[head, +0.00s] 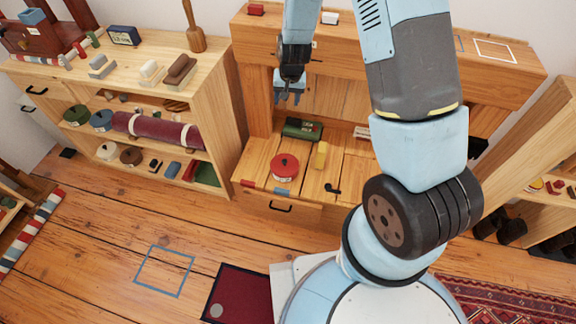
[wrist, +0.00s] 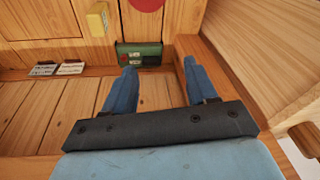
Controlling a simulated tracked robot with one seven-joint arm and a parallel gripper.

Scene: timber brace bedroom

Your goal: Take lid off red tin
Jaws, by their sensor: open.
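The red tin (head: 285,168) sits on the low wooden surface of the desk unit, near its front left. Its red lid is on, with a small dark knob on top. In the wrist view only a red curved edge of the tin (wrist: 146,4) shows at the top. My gripper (head: 288,98) is open and empty, above and behind the tin and apart from it. Its two blue fingers (wrist: 159,68) are spread in the wrist view, with bare wood and a green box beyond them.
A green box (head: 302,129) stands behind the tin, and a yellow block (head: 321,155) stands to its right. A black handle-like piece (head: 332,188) lies farther right. The desk's raised back shelf (head: 350,50) and left side panel (head: 256,100) bound the space around my gripper.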

